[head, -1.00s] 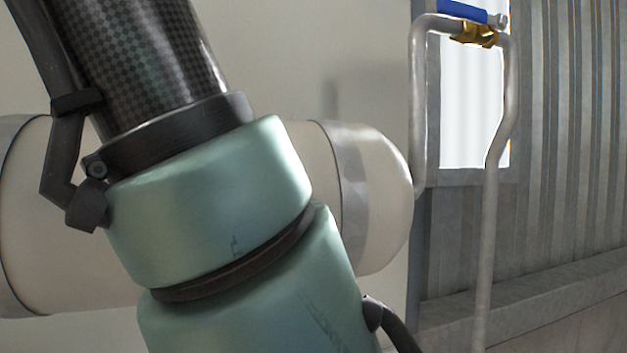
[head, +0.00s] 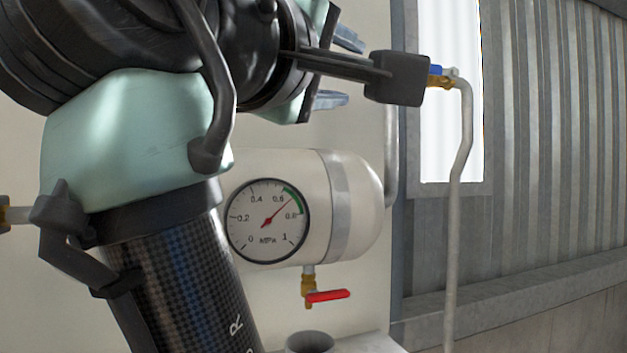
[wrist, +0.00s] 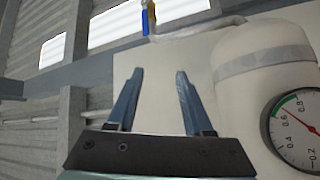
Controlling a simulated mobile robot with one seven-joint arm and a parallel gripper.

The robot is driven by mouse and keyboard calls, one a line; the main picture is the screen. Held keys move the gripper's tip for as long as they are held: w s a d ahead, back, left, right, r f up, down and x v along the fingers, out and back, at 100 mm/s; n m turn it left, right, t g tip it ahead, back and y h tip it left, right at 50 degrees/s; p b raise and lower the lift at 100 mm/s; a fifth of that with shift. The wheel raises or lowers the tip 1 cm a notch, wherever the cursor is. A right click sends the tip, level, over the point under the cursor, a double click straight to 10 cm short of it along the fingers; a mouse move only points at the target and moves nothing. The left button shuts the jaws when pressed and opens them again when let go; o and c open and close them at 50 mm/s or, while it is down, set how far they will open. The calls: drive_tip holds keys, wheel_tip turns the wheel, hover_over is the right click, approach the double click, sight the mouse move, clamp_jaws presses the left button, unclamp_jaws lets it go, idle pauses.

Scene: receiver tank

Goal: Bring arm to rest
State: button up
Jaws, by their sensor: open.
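My gripper (head: 340,68) is at the upper middle of the head view, partly hidden by my own wrist parts. Its two fingers are blue-grey and spread apart. In the wrist view my gripper (wrist: 160,72) is open, with nothing between the fingers, only pale wall behind them. My bent arm fills the left of the head view. The cream tank (head: 345,205) is below my gripper in the head view. It also stands to the right of the fingers in the wrist view (wrist: 265,75).
A pressure gauge (head: 267,221) is on the tank, its needle near the green band. A red-handled valve (head: 328,296) hangs below. A pipe (head: 460,150) with a blue-handled valve (wrist: 145,22) is close by; my wrist part partly covers that valve in the head view. Corrugated wall lies right.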

drive_tip(key=s+a+f+m+t+y, duration=0.2)
drive_tip(key=s+f+m+t+y, duration=0.7)
drive_tip(key=s, duration=0.4)
wheel_tip(320, 180, down, 10)
drive_tip(key=b, duration=1)
drive_tip(key=shift+w+a+f+n, duration=0.25)
drive_tip(key=shift+w+a+n, duration=0.05)
drive_tip(key=shift+w+n, duration=0.1)
